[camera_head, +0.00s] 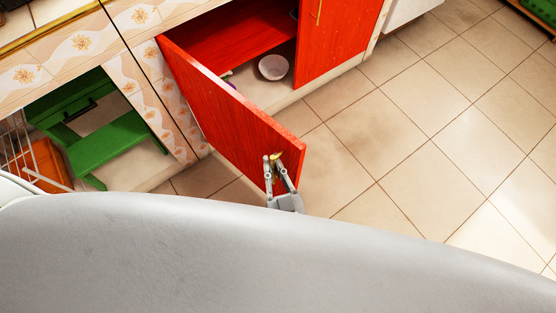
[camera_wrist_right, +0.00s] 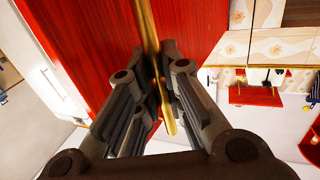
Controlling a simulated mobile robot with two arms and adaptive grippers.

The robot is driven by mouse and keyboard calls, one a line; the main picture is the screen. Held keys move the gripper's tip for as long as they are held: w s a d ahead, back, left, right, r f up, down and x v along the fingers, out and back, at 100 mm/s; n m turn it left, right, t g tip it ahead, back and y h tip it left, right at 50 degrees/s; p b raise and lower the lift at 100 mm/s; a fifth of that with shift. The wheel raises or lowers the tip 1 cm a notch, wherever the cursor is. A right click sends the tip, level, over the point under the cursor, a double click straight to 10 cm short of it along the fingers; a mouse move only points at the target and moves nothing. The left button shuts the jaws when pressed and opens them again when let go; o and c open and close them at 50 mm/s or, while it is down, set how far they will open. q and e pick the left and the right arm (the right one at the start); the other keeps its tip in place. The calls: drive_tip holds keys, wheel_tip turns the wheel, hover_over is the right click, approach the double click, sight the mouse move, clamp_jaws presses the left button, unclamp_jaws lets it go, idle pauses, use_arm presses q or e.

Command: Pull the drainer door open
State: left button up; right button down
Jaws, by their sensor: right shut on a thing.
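The red drainer door (camera_head: 235,105) stands swung out from the cabinet in the head view, with its hinged edge at the upper left and its free edge toward the lower right. My right gripper (camera_head: 273,160) is at the door's outer face near the free edge. In the right wrist view the same door (camera_wrist_right: 85,45) fills the upper left, and a gold bar handle (camera_wrist_right: 149,30) runs down it. The gripper's fingers (camera_wrist_right: 160,90) are shut around this handle. My left gripper is not in view.
Inside the open cabinet a pale bowl (camera_head: 273,67) sits on the floor. A second red door (camera_head: 335,35) is beside the opening. A green step stool (camera_head: 115,145) stands in the bay at left. The tiled floor (camera_head: 430,130) at right is clear.

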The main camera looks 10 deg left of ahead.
idle(0.3)
drive_tip(key=c, duration=1.5)
unclamp_jaws()
drive_tip(key=shift+s, duration=0.15)
drive_tip(key=v, duration=1.2)
